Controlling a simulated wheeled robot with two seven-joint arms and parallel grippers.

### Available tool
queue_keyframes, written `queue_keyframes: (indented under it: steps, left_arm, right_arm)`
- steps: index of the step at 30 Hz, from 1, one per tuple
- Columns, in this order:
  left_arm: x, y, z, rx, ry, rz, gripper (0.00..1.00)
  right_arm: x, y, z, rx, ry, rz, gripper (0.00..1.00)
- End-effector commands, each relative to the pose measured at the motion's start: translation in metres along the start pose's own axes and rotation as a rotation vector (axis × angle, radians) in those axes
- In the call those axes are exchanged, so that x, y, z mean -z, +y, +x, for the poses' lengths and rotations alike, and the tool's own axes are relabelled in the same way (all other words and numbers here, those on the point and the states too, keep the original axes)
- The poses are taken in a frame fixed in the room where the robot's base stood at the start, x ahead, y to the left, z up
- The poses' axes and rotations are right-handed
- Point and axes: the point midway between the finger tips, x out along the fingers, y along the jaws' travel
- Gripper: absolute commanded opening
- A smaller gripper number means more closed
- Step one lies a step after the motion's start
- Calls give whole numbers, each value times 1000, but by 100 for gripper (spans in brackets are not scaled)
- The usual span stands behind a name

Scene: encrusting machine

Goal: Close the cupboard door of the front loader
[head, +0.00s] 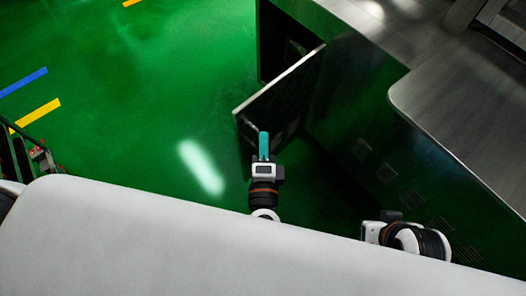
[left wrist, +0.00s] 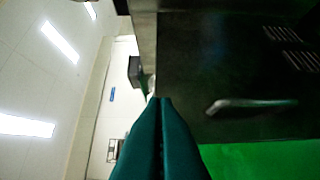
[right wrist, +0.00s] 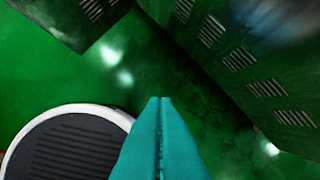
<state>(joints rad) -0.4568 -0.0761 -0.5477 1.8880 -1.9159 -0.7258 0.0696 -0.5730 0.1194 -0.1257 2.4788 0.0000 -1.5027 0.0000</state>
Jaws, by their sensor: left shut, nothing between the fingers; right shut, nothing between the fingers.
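The cupboard door (head: 285,92) of the front loader (head: 345,110) stands open in the head view, a dark panel swung out over the floor. The left wrist view shows a dark panel (left wrist: 215,65) with a metal handle (left wrist: 250,104) and vent slots. My left gripper (head: 264,136) is shut and empty beside the door's outer end; whether its tips touch the door I cannot tell. Its fingers also show in the left wrist view (left wrist: 162,100). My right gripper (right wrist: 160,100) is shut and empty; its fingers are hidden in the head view.
A steel worktop (head: 460,95) with a rounded corner juts out at the right. Vented dark panels (right wrist: 265,70) lie right of my right gripper. The green floor (head: 140,110) left of the door is open. A dark frame (head: 28,155) stands at the far left.

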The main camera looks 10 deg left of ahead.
Motion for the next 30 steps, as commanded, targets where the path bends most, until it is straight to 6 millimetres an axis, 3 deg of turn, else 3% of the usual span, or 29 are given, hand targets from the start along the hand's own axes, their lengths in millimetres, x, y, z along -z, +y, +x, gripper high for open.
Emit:
queue_keyframes:
  steps: [6,12,30]
  left_arm:
    - [0,1,48,-1,2,-2,0]
    - [20,0,68,1,0,1,0]
    - [30,-1,77,2,-5,2,0]
  right_arm:
    - [8,-1,-2,2,44,2,0]
    - [16,-2,-6,4,87,3,0]
    - [16,-2,-6,4,85,3,0]
